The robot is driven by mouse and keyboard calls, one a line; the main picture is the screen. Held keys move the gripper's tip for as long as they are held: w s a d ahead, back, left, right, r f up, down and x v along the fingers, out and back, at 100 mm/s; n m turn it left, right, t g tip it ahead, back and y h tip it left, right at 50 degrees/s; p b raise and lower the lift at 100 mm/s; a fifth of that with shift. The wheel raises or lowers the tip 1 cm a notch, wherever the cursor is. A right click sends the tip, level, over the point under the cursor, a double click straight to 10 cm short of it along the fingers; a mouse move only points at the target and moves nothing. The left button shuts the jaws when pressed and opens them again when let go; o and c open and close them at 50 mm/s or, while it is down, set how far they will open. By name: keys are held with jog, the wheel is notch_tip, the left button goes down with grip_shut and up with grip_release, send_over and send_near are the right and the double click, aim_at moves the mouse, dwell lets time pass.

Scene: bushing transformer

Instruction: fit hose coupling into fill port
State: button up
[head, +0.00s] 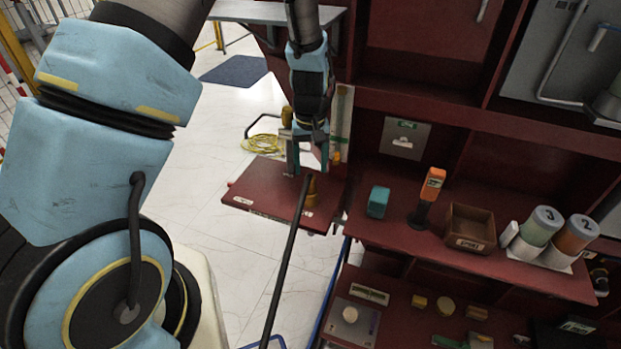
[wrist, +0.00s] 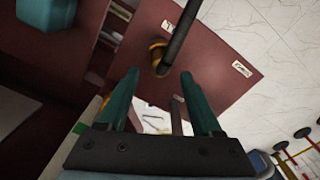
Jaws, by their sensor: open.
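The brass hose coupling (head: 311,189) stands on a dark red shelf (head: 250,199) in the head view, with a black hose (head: 284,262) running down from it. In the wrist view the coupling (wrist: 157,58) lies just beyond the fingertips, roughly in line with the gap between them. My gripper (head: 308,163) is open and empty above the shelf, and its teal fingers also show in the wrist view (wrist: 161,76). A brass-coloured cylinder (head: 286,115) shows behind the gripper, and a smaller orange-brown piece (head: 337,157) beside it. I cannot tell which, if either, is the fill port.
To the right, a red bench holds a teal block (head: 378,201), an orange-topped device (head: 429,194), a brown box (head: 470,229) and numbered canisters (head: 541,226). A yellow coiled hose (head: 263,143) lies on the pale floor. The shelf's left part is clear apart from labels.

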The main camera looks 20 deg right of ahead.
notch_tip(320, 180, up, 7)
jog(key=b, duration=0.1)
jog(key=w+a+r+n, duration=0.15)
jog(key=a+r, duration=0.25)
jog(key=a, duration=1)
jog(key=s+a+r, duration=0.2)
jog(key=a, duration=0.6)
jog(key=s+a+r+t, duration=0.1)
jog(key=s+a, duration=0.2)
jog(key=a, duration=0.5)
jog(key=shift+s+a+r+t, duration=0.15)
jog(key=shift+s+r+t, duration=0.15)
jog(key=shift+s+r, duration=0.05)
jog(key=shift+n, duration=0.25)
